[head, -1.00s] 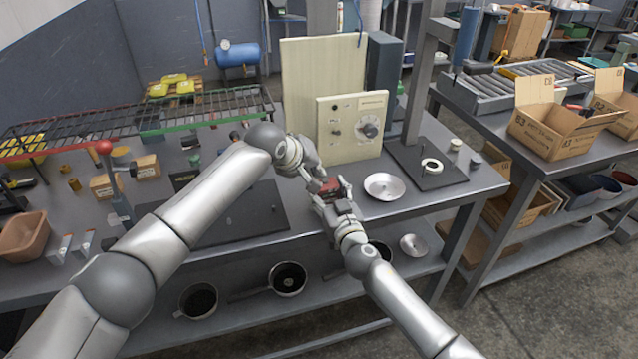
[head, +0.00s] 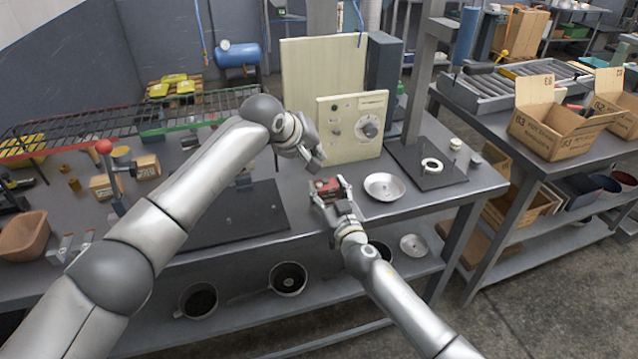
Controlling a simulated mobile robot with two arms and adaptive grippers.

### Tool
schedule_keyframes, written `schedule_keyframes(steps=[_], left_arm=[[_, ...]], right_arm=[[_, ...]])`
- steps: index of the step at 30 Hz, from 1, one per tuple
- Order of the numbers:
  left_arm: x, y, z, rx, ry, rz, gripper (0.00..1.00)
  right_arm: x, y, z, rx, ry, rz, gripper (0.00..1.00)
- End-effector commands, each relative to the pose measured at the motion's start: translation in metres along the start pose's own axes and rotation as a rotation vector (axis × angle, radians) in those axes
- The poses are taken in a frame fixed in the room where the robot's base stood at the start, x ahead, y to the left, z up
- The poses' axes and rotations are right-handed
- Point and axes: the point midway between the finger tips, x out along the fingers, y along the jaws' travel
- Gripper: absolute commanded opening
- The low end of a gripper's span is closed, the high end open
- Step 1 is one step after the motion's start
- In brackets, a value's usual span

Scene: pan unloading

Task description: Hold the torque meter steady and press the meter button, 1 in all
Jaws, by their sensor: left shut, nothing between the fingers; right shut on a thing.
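The torque meter (head: 327,185) is a small red and dark block, held up at the front edge of the bench. My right gripper (head: 328,188) is shut on it from the front. The meter button is too small to make out. My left gripper (head: 318,163) is shut and empty, above and behind the meter, and a small gap shows between them.
A cream panel with a dial (head: 368,127) stands behind the grippers. A silver dish (head: 384,186) lies right of the meter. A white ring (head: 431,165) sits on the dark press base further right. A wire rack (head: 120,120) spans the left bench.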

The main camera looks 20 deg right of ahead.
Motion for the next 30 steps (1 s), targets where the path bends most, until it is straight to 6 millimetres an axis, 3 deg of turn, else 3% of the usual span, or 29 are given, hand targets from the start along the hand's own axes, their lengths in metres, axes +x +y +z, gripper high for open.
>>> schedule_keyframes(steps=[9,10,16,30], left_arm=[[0.0001,-0.0004,-0.0001,0.000,0.000,0.000,0.00],[0.0001,-0.0004,0.0000,0.000,0.000,0.000,0.00],[0.0002,-0.0004,0.0000,0.000,0.000,0.000,0.00],[0.0002,-0.0004,-0.0001,0.000,0.000,0.000,0.00]], right_arm=[[-0.0001,-0.0002,0.0004,0.000,-0.001,0.000,0.24],[-0.0001,-0.0002,0.0004,0.000,-0.001,0.000,0.56],[-0.0001,-0.0001,0.0003,0.000,-0.001,0.000,0.80],[-0.0091,-0.0002,0.0013,0.001,-0.002,0.000,0.80]])
